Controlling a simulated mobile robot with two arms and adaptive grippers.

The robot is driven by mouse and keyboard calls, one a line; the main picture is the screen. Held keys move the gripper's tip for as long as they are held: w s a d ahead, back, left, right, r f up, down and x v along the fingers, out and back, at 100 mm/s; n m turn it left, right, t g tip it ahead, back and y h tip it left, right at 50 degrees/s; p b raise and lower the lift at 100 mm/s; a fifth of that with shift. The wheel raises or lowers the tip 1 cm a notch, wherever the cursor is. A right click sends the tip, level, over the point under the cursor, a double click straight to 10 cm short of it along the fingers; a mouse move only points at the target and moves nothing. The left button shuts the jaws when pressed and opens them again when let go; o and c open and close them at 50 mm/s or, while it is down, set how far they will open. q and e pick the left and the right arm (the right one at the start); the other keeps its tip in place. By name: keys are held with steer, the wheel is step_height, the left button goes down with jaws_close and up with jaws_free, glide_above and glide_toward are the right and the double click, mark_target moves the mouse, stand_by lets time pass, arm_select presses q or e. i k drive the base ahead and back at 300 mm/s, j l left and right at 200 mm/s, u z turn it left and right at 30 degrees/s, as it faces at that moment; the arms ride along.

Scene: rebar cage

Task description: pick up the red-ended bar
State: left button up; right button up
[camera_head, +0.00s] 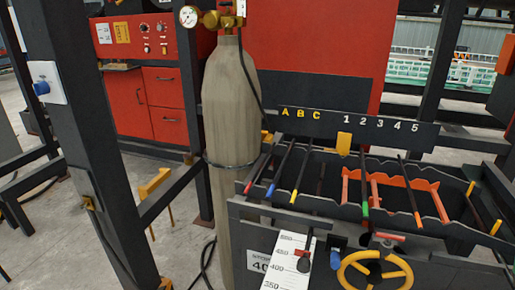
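The red-ended bar (259,168) is a thin dark rod at the left end of the rack (336,205). It slopes toward me, with its red tip at the lower end near the rack's front left corner. It lies just left of a blue-ended bar (279,172) and a yellow-ended bar (301,174), under the letters A, B and C. Its far end is near the lettered board (358,128). Neither of my grippers is in view.
A tall gas cylinder (230,105) with a gauge stands close to the rack's left. A dark post (85,130) rises further left. Green-ended (364,182) and orange-ended (410,190) bars lie rightward. A yellow handwheel (375,257) is on the rack's front.

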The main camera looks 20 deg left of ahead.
mark_target(245, 192)
steer(key=i+j, duration=0.2)
steer(key=j, duration=0.15)
steer(key=i+j+z, duration=0.1)
steer(key=j, duration=0.25)
steer(key=i+j, duration=0.2)
steer(key=j, duration=0.15)
steer(key=i+j+z, duration=0.1)
steer(key=j, duration=0.25)
steer(key=i+j+z, duration=0.1)
steer(key=i+j, duration=0.25)
steer(key=j, duration=0.4)
